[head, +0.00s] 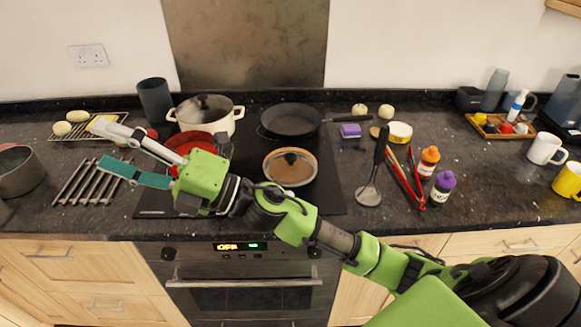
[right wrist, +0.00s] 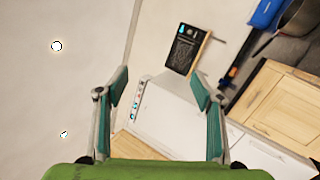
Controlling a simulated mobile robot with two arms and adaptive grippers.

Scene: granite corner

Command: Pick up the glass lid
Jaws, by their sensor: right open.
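A round glass lid (head: 290,168) with an orange-brown rim and a dark knob lies at the front right of the black hob; whether it rests on a pan is hard to tell. Another lid with a dark knob (head: 204,103) sits on the cream pot at the back left of the hob. My right gripper (head: 104,145) is open and empty, left of the hob above the metal rack, well away from both lids. Its two fingers also show apart in the right wrist view (right wrist: 160,82), with nothing between them. My left gripper is not in view.
A red pan (head: 186,141) is partly hidden behind my right gripper. A dark frying pan (head: 291,120) is at the back right of the hob. A ladle (head: 368,193), red tongs (head: 400,178) and bottles (head: 443,188) stand or lie to the right. My right arm crosses the hob's front.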

